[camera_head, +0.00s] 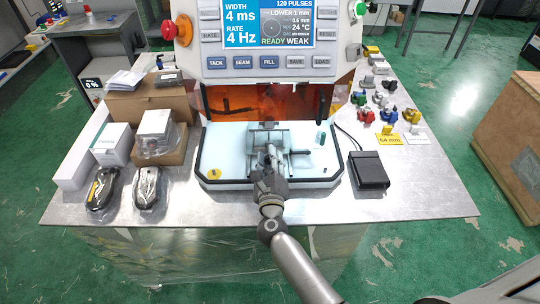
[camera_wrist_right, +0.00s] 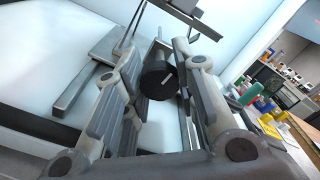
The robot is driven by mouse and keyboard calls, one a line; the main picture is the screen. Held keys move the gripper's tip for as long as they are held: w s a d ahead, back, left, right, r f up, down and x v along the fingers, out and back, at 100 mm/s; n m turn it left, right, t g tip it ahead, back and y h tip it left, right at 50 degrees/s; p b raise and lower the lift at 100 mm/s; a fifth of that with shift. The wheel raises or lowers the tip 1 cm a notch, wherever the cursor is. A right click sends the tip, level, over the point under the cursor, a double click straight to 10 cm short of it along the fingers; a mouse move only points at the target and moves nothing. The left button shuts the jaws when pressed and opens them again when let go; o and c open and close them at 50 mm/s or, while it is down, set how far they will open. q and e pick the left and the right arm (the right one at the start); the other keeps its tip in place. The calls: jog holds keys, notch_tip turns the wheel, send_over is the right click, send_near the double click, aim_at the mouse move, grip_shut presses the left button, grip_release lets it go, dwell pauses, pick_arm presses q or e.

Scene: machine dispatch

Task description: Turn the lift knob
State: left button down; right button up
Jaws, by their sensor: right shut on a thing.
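The lift knob (camera_wrist_right: 157,84) is a black round knob with a pale mark on its face, in the right wrist view. It sits between the two fingers of my right gripper (camera_wrist_right: 160,62), which is shut on it. In the head view my right gripper (camera_head: 268,158) reaches into the machine's white work tray (camera_head: 222,148), at the front of the grey metal fixture (camera_head: 262,133). The machine's screen (camera_head: 268,22) shows "LOWER 1 mm" and "READY WEAK". My left gripper is not in view.
An orange shield (camera_head: 240,103) stands behind the tray. A black box with a cable (camera_head: 369,170) and several coloured parts (camera_head: 388,116) lie right. The table's front right is clear.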

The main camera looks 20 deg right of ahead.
jog(key=shift+n, duration=0.6)
jog(key=shift+p, duration=0.3)
jog(key=o, duration=1.1)
jog(key=shift+c, duration=0.2)
jog(key=shift+f, duration=0.1)
